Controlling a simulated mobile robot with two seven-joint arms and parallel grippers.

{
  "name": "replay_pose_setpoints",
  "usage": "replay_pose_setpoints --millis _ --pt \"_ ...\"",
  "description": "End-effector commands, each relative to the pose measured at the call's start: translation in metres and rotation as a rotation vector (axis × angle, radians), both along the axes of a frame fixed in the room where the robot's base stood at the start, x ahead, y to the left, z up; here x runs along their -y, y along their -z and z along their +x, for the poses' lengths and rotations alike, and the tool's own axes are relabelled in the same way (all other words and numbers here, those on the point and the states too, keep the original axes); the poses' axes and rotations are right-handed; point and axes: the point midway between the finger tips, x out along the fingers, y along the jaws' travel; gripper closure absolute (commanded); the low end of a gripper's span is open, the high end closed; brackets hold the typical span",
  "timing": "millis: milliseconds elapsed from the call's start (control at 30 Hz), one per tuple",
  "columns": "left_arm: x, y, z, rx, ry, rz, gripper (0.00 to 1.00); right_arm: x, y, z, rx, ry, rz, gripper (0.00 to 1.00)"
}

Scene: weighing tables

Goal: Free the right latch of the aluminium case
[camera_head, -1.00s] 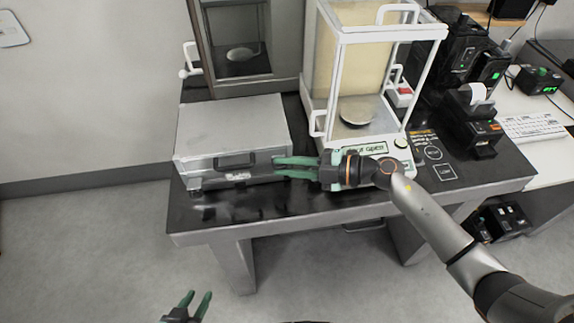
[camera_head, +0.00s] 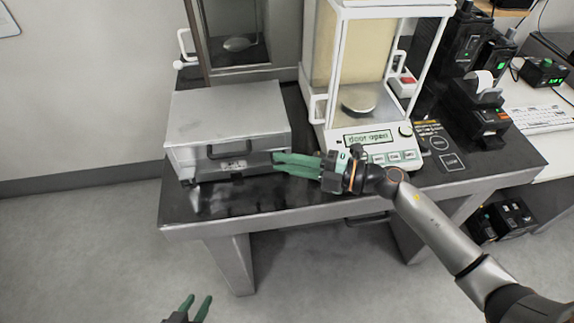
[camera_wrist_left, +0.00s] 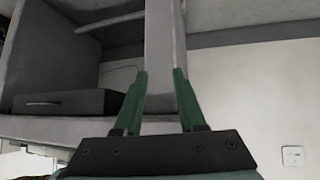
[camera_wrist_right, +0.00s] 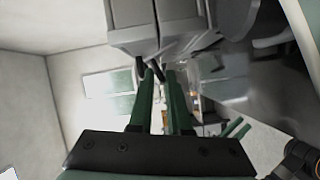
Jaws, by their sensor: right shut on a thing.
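The aluminium case (camera_head: 225,110) lies closed on the dark table, with its handle (camera_head: 230,150) at the front. It also fills the top of the right wrist view (camera_wrist_right: 160,28). My right gripper (camera_head: 277,162) is at the front right corner of the case, its green fingers pointing left along the front face. Its fingers are close together on a small part at the case front, apparently the right latch, which the fingers hide in the head view. The right wrist view shows the fingertips (camera_wrist_right: 158,70) at the case edge. My left gripper (camera_head: 187,303) is open and empty, low in front of the table.
A glass-walled balance (camera_head: 375,140) reading "door open" stands just right of the case. A dark-framed cabinet (camera_head: 235,40) stands behind the case. Printers and a keyboard (camera_head: 535,118) are at the right. The floor in front of the table is free.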

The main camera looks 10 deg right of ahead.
Motion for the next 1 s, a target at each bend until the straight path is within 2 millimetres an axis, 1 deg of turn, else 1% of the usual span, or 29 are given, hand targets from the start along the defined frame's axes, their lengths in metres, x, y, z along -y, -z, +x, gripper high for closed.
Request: replay_pose_setpoints --millis 33,100,200,300,400,600,1000 --pt "0.004 0.014 0.0 -0.007 0.007 -0.003 0.6 -0.002 0.017 -0.005 0.023 -0.009 -0.007 1.0" --pt "0.01 0.019 0.002 -0.011 0.017 -0.011 0.6 -0.002 0.019 -0.006 0.069 -0.009 -0.006 1.0" --pt "0.021 0.02 0.009 0.002 0.035 -0.026 0.6 -0.002 0.021 -0.007 0.128 -0.01 -0.006 1.0" --pt "0.027 0.019 0.016 0.013 0.047 -0.035 0.6 -0.002 0.022 -0.008 0.177 -0.009 -0.006 1.0" --pt "0.032 0.022 0.018 0.011 0.058 -0.039 0.6 -0.002 0.022 -0.008 0.213 -0.008 -0.007 1.0" --pt "0.034 0.022 0.02 0.011 0.068 -0.039 0.6 -0.002 0.021 -0.008 0.251 -0.007 -0.008 1.0" --pt "0.035 0.02 0.022 0.016 0.072 -0.039 0.6 -0.002 0.019 -0.007 0.256 -0.006 -0.007 1.0"
